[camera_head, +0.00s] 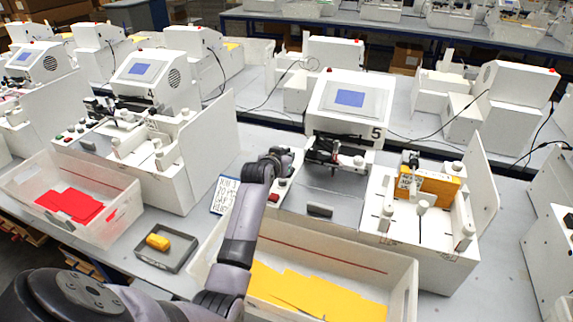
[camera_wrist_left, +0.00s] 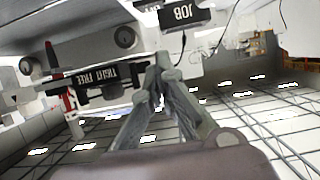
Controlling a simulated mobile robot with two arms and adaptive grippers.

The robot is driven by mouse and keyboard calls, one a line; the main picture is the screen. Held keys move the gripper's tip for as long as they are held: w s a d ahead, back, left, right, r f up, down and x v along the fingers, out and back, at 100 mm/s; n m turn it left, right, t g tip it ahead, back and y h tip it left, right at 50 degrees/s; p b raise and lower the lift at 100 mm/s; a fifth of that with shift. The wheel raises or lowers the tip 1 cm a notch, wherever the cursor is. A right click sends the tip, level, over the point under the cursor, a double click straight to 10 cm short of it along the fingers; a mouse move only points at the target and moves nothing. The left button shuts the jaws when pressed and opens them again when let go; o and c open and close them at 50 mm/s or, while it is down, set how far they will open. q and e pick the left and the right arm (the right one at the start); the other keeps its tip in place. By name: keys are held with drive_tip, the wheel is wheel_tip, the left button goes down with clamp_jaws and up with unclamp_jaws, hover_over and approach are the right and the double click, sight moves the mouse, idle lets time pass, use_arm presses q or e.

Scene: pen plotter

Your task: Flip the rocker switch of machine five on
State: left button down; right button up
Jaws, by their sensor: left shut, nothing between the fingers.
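Machine five (camera_head: 345,103) is a white plotter with a blue screen and a "5" on its front, right of centre in the head view. My left arm reaches up to its left side, with the left gripper (camera_head: 279,158) beside the machine's left front corner. A red button (camera_head: 274,197) shows just below the gripper. In the left wrist view the gripper fingers (camera_wrist_left: 163,64) meet at the tips, shut and empty, close to a dark part marked "TIGHT FREE" (camera_wrist_left: 105,76). I cannot make out the rocker switch; the gripper may cover it. My right gripper is not in view.
A white bin with yellow sheets (camera_head: 310,287) stands in front of machine five. A small grey tray with a yellow block (camera_head: 171,242) lies left of my arm. Machine four (camera_head: 150,80) stands to the left. A yellow stack (camera_head: 432,187) sits in machine five's right-hand unit.

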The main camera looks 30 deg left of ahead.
use_arm(q)
drive_tip(key=shift+s+d+f+p, duration=0.15)
drive_tip(key=shift+s+f, duration=0.1)
drive_tip(key=shift+f, duration=0.65)
drive_tip(key=shift+s+a+f+p, duration=0.15)
drive_tip(key=shift+s+f, duration=0.1)
drive_tip(key=shift+f, duration=0.6)
drive_tip(key=shift+d, duration=0.1)
